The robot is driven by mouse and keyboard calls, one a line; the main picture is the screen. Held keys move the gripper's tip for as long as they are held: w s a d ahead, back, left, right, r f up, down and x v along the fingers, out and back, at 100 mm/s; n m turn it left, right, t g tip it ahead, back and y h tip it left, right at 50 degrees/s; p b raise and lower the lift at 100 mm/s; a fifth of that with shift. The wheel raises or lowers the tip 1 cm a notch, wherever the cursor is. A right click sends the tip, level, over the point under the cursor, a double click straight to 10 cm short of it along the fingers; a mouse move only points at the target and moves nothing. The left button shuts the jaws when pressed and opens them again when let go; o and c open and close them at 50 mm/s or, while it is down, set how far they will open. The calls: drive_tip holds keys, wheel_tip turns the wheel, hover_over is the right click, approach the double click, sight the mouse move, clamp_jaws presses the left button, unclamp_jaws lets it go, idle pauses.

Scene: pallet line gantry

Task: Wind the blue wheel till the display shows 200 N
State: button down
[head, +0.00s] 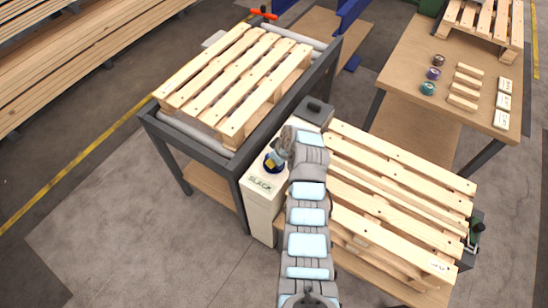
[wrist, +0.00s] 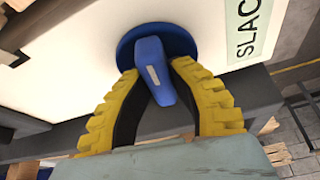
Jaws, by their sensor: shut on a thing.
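The blue wheel (wrist: 182,40) is a round disc with a raised blue bar (wrist: 150,55) across it, mounted on a white cabinet (head: 258,208). My gripper (wrist: 157,75) has its two yellow fingers closed on either side of the bar. In the head view, the wheel (head: 266,164) is partly hidden by my gripper and wrist. The display (head: 262,184) beside the wheel reads "SLACK". It also shows in the wrist view (wrist: 246,38), cut off at the top and reading "SLAC".
A roller table (head: 190,137) with a wooden pallet (head: 235,75) stands at left behind the cabinet. Open floor lies in front at left.

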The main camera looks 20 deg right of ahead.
drive_tip(key=m+p, duration=0.1)
drive_tip(key=m+h+p, duration=0.1)
drive_tip(key=p, duration=0.1)
drive_tip(key=shift+s+a+r+m, duration=0.1)
drive_tip(key=shift+r+m, duration=0.1)
drive_tip(key=shift+m, duration=0.2)
drive_tip(key=m+h+p, duration=0.1)
drive_tip(key=m+p, duration=0.1)
drive_tip(key=shift+f+m+p, duration=0.1)
drive_tip(key=shift+m+p, duration=0.2)
drive_tip(key=shift+p, duration=0.1)
drive_tip(key=m+h+p, duration=0.2)
drive_tip(key=m+p, duration=0.1)
drive_tip(key=m, duration=0.1)
drive_tip(key=shift+f+m, duration=0.1)
drive_tip(key=shift+m, duration=0.2)
drive_tip(key=shift+f, duration=0.1)
drive_tip(key=c, duration=0.9)
unclamp_jaws()
drive_tip(key=shift+r, duration=0.25)
